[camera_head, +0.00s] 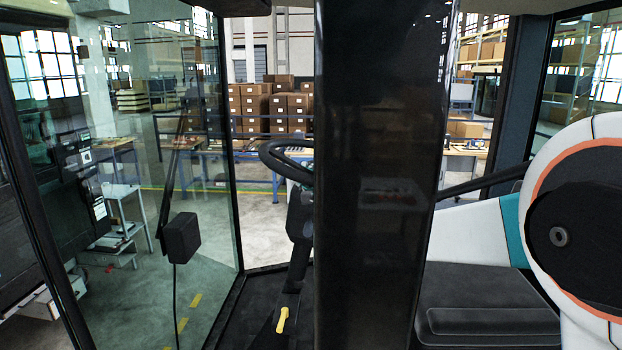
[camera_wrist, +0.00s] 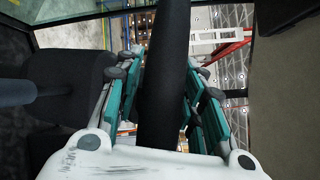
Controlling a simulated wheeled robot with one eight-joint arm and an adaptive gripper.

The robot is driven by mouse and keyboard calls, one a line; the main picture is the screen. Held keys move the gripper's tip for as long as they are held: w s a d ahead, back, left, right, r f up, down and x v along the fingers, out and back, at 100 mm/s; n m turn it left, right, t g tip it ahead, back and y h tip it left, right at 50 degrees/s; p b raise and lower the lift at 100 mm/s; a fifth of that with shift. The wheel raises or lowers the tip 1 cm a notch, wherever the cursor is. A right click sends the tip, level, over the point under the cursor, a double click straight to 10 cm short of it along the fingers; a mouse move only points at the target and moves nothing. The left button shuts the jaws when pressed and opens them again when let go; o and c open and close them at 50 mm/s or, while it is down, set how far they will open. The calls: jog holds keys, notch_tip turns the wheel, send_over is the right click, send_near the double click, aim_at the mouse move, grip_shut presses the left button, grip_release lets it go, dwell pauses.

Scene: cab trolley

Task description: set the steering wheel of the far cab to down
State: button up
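The steering wheel (camera_head: 277,158) is black and shows at the middle of the head view, its rim tilted. Its right part is hidden behind my dark column. Its black steering column (camera_head: 299,218) runs down to the cab floor, with a yellow lever (camera_head: 282,319) low on it. In the wrist view, the teal fingers of my gripper (camera_wrist: 162,65) stand apart on both sides of a thick dark bar (camera_wrist: 163,95). The bar looks like part of the wheel rim, but I cannot be sure. Contact is unclear. My gripper is hidden in the head view.
A dark seat (camera_head: 488,305) is at the lower right, beside my white arm. A glass panel (camera_head: 190,235) closes the left side, with a black box (camera_head: 181,238) on a stalk in front. Cardboard boxes (camera_head: 270,105) and benches stand outside, beyond the cab.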

grip_shut()
jog(key=d+f+m+t+b, duration=0.1)
jog(key=d+f+m+b, duration=0.1)
jog(key=d, duration=0.6)
jog(key=d+f+m+t+b, duration=0.1)
jog(key=d+f+b, duration=0.3)
jog(key=d+b, duration=0.2)
jog(key=shift+s+d+m+y, duration=0.3)
jog(key=shift+s+d+m, duration=0.1)
jog(key=shift+d, duration=0.65)
jog(key=shift+w, duration=0.1)
jog(key=o, duration=0.5)
grip_release()
jog(key=shift+d+f, duration=0.1)
jog(key=shift+d, duration=0.05)
jog(key=v, duration=1.2)
